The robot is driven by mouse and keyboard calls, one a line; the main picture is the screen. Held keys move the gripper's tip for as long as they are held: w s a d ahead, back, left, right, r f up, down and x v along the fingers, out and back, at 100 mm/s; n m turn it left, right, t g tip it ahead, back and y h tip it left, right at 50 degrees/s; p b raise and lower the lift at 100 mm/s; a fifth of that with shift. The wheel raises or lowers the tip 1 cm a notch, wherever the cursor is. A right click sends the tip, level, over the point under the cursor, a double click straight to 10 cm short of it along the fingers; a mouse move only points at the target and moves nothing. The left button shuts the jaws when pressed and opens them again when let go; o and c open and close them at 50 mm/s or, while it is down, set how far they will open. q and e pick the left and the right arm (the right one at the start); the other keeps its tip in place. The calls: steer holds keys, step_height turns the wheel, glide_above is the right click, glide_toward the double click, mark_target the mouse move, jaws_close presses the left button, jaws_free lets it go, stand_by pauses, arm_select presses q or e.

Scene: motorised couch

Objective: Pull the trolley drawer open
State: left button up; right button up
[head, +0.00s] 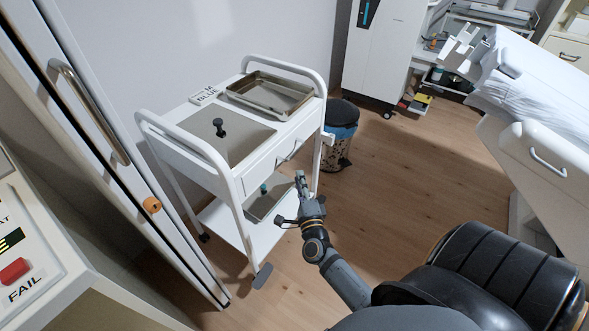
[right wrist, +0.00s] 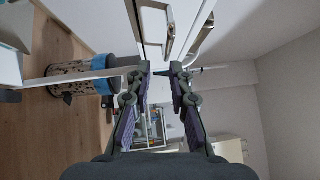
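The white trolley (head: 240,200) stands left of centre in the head view. Its drawer front (head: 262,172) faces right under the top tray and looks flush with the frame. The drawer's handle (head: 291,153) is on that front. My right gripper (head: 301,180) is just below and in front of the handle, apart from it. In the right wrist view its fingers (right wrist: 161,72) are spread with nothing between them. A pale handle (right wrist: 178,24) on a white front shows beyond the fingertips there. My left gripper is not in view.
A pedal bin (head: 340,135) stands behind the trolley's right end. A metal tray (head: 268,93) and a dark knobbed object (head: 218,127) are on the trolley top. A tall cabinet door (head: 125,150) is close on the left. Wooden floor (head: 410,165) lies clear to the right.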

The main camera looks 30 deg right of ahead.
mark_target(295, 153)
steer(key=shift+m, duration=0.4)
steer(key=x, duration=0.3)
steer(key=r+x, duration=0.1)
steer(key=x, duration=0.6)
steer(key=shift+w+d+r, duration=0.2)
steer(key=shift+d, duration=0.2)
jaws_close()
